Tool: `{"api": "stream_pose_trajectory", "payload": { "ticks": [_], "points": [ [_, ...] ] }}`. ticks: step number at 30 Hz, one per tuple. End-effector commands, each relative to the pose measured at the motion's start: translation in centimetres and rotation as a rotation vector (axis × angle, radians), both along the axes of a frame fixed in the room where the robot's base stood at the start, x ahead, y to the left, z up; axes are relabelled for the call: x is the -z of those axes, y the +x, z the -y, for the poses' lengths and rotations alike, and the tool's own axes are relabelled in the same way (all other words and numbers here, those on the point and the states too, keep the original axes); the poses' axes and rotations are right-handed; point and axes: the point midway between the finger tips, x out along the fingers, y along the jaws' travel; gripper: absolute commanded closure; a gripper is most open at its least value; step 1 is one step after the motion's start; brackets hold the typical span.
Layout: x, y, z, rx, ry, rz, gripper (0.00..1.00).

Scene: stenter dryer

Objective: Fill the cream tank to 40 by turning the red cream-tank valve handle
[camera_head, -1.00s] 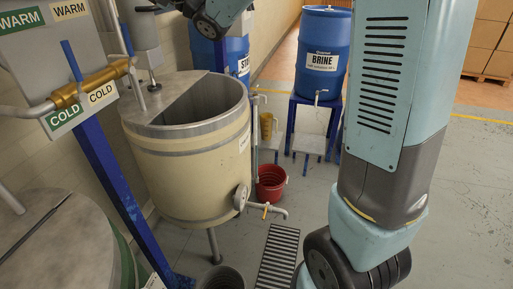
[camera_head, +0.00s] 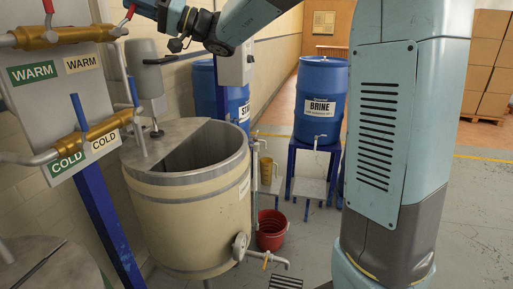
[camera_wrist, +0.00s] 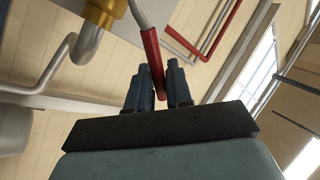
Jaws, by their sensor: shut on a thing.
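The red cream-tank valve handle (camera_head: 131,11) is at the top edge of the head view, on the right of the upper brass pipe (camera_head: 83,37), above the cream WARM label (camera_head: 83,64). My gripper (camera_wrist: 157,76) is shut on this red handle (camera_wrist: 152,52) in the wrist view, with one finger on each side of it. In the head view my gripper (camera_head: 142,8) reaches the handle from the right, partly cut off by the frame's edge. The round cream tank (camera_head: 190,225) stands below, its lid half open. Its inside is dark and I see no fill reading.
Another red handle (camera_head: 48,6) sits to the left, above the green WARM label (camera_head: 33,74). Blue handles (camera_head: 79,112) rise from the lower brass pipe. A blue brine barrel (camera_head: 320,98), a red bucket (camera_head: 271,230) and a yellow jug (camera_head: 266,170) stand behind the tank.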

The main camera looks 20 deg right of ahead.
Motion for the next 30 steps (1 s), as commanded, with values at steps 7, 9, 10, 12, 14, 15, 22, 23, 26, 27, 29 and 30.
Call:
{"api": "stream_pose_trajectory", "payload": {
  "ticks": [7,9,10,12,14,15,22,23,26,27,29,30],
  "points": [
    [-0.4,-0.4,-0.3,-0.004,-0.038,0.062,1.00],
    [-0.4,-0.4,-0.3,-0.004,-0.037,0.060,1.00],
    [-0.4,-0.4,-0.3,-0.004,-0.037,0.060,1.00],
    [-0.5,-0.5,-0.4,-0.003,-0.043,0.074,1.00],
    [-0.8,-0.8,-0.5,-0.004,-0.065,0.109,1.00],
    [-1.0,-1.1,-0.7,-0.003,-0.085,0.146,1.00],
    [-1.8,-2.6,-1.6,-0.005,-0.204,0.344,1.00],
    [-1.9,-2.7,-1.6,-0.005,-0.211,0.356,1.00],
    [-1.9,-2.8,-1.7,-0.005,-0.221,0.373,1.00],
    [-1.8,-2.8,-1.7,-0.005,-0.221,0.372,1.00],
    [-1.8,-2.8,-1.7,-0.004,-0.221,0.371,1.00],
    [-1.8,-2.8,-1.7,-0.004,-0.220,0.370,1.00]
  ]
}}
